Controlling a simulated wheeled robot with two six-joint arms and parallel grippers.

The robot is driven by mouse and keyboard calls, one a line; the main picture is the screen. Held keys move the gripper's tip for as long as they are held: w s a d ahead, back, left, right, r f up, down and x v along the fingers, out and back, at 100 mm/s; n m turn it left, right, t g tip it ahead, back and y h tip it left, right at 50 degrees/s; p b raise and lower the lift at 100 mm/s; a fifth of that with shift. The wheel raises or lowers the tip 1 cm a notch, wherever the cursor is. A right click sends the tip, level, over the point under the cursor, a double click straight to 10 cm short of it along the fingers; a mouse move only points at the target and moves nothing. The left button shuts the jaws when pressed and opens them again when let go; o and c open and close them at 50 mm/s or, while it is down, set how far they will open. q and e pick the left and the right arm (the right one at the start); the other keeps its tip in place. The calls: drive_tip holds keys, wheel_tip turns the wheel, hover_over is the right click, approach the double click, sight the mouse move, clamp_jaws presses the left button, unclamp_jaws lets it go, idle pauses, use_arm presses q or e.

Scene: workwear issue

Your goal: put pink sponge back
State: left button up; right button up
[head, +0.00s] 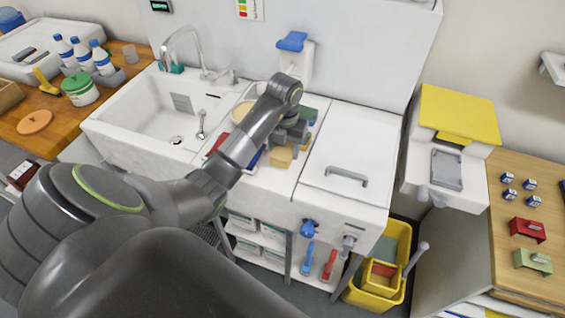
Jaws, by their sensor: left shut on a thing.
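My left arm reaches across the picture to the drainer beside the sink. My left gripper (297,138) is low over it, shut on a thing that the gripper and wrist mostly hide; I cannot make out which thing. No clearly pink sponge shows. A tan, sponge-like block (281,157) sits just below the gripper; I cannot tell whether they touch. A green block (308,114) lies behind the gripper. A red item (217,142) and a blue item (256,157) show partly beside my forearm. My right gripper is not in view.
The white sink (150,112) is left of the gripper, with a tall tap. A white lidded unit (345,150) stands close on the right. A blue-topped dispenser (293,42) is on the wall behind. A yellow bucket (390,270) stands on the floor. Side tables flank both ends.

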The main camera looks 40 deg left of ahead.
use_arm(q)
drive_tip(key=shift+f, duration=0.45)
wheel_tip(320, 180, down, 5)
drive_tip(key=shift+r, duration=0.2)
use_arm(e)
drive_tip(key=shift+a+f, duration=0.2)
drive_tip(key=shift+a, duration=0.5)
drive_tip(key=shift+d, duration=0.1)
use_arm(q)
drive_tip(key=shift+f, duration=0.2)
drive_tip(key=o, duration=0.9)
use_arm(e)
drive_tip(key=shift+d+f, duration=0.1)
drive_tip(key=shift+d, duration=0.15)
use_arm(q)
drive_tip(key=shift+r, duration=0.15)
